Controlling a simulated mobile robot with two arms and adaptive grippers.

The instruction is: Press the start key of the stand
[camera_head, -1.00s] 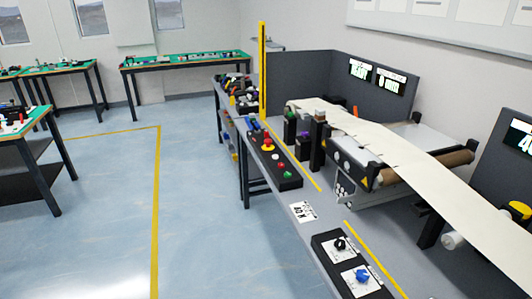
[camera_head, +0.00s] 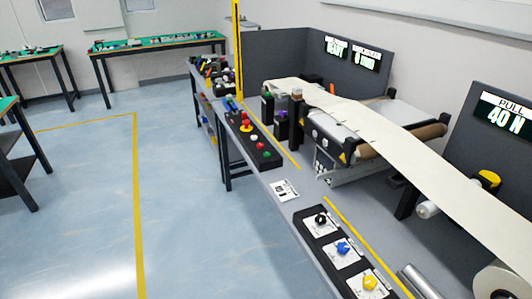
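The stand is a bench-top mini conveyor with a pale belt (camera_head: 375,125) running from back left to front right. A black key box (camera_head: 264,163) lies on the bench's left edge. It carries a red mushroom button on a yellow base (camera_head: 246,121), a white key (camera_head: 253,137), a red key (camera_head: 261,146) and a green key (camera_head: 267,154). I cannot read any key labels. Neither gripper is in view, and nothing touches the box.
A knob panel (camera_head: 328,243) with black, blue and yellow knobs sits nearer on the bench. A white marked card (camera_head: 285,190) lies between. A yellow post (camera_head: 238,50) stands behind the key box. Screens read READY (camera_head: 336,48) and PULL 40 N (camera_head: 503,116). Floor left is clear.

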